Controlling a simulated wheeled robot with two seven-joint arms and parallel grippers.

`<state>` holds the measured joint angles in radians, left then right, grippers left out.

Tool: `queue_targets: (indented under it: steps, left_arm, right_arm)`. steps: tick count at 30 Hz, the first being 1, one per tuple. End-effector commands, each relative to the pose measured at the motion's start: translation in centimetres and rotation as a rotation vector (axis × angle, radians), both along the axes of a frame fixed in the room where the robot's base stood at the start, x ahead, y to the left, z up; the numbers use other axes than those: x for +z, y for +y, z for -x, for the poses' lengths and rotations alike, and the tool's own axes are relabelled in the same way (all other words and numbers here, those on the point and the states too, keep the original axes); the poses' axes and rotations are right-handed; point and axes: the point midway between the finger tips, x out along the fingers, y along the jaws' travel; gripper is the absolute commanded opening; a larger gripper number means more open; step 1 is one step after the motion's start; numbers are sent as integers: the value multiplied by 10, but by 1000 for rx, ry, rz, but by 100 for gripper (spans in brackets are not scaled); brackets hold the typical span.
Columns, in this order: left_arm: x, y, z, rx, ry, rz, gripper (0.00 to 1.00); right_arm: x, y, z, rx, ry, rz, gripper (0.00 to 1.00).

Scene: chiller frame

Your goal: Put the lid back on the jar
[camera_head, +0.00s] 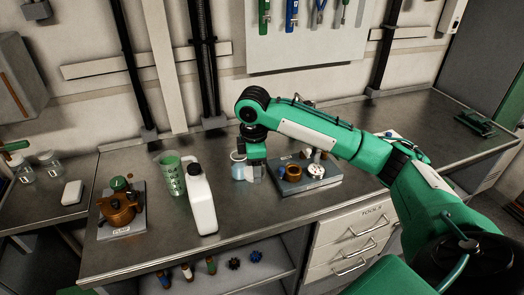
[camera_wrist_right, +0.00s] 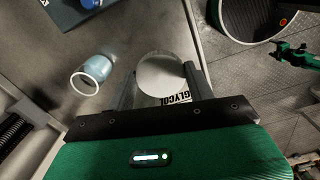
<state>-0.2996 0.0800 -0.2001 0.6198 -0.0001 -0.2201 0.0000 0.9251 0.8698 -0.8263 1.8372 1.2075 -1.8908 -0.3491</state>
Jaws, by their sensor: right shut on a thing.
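The open jar (camera_head: 238,170), with pale blue contents and a light rim, stands on the steel bench near the middle of the head view. In the right wrist view the jar (camera_wrist_right: 90,76) is left of the fingers, its round mouth uncovered. My right gripper (camera_head: 256,172) points down just right of the jar. In its wrist view the right gripper (camera_wrist_right: 161,86) is shut on a pale round lid (camera_wrist_right: 160,72), apart from the jar. A white label reading GLYCOL shows beside the lid; I cannot tell what it belongs to. My left gripper is not in view.
A white jug (camera_head: 201,208) and a green cup (camera_head: 175,178) stand left of the jar. An orange-brown pump (camera_head: 118,208) is farther left. A grey plate (camera_head: 318,183) with small parts lies right of my gripper. The bench is clear between pump and cup.

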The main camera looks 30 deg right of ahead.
Motion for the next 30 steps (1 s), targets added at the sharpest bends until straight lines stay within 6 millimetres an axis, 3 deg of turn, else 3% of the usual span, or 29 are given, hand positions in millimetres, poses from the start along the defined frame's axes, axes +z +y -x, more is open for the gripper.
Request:
queue_targets:
  steps: [18,24,30]
  left_arm:
    - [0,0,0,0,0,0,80]
    - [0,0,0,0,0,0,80]
    - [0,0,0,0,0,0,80]
  right_arm:
    - [-54,87,82,-864,-19,-12,33]
    - [-61,103,100,-1042,-16,-22,33]
    - [-64,107,106,-1104,-14,-25,33]
